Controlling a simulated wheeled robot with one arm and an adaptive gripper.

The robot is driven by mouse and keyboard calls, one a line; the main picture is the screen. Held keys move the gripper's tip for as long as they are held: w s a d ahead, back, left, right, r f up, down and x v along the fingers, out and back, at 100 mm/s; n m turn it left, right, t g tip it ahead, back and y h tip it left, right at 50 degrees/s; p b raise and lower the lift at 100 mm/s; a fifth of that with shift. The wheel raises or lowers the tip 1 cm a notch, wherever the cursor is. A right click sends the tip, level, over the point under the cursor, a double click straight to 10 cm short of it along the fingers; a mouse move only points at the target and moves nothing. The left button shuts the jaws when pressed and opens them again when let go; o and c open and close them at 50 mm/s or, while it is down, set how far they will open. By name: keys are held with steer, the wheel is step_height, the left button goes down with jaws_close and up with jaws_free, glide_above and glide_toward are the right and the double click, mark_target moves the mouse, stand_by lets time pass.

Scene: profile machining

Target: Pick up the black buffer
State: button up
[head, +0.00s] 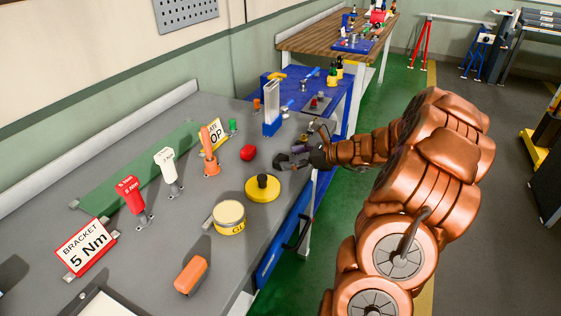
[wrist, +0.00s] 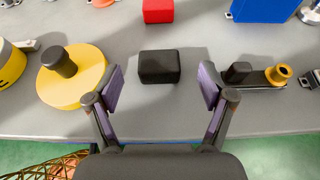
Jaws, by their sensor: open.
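The black buffer, a small black block with rounded edges (wrist: 160,66), lies on the grey bench top in the wrist view. It also shows in the head view (head: 283,161), just left of my gripper and partly crowded by it. My gripper (wrist: 160,88) is open, with its purple-padded fingers to the left and right of the block. The block sits centred in the gap, mostly ahead of the fingertips, with clear space on both sides. Nothing is held.
A red block (wrist: 158,11) lies beyond the black one. A yellow disc with a black knob (wrist: 72,75) is close to the left finger. A dark part with a brass end (wrist: 262,75) is close to the right finger. A yellow tin (head: 230,217) stands nearer on the bench.

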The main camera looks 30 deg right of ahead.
mark_target(282, 158)
steer(key=x, duration=0.4)
steer(key=shift+f+p, duration=0.2)
steer(key=shift+p, duration=0.15)
steer(key=c, duration=1.2)
steer(key=shift+r, duration=0.1)
steer(key=shift+c, duration=0.3)
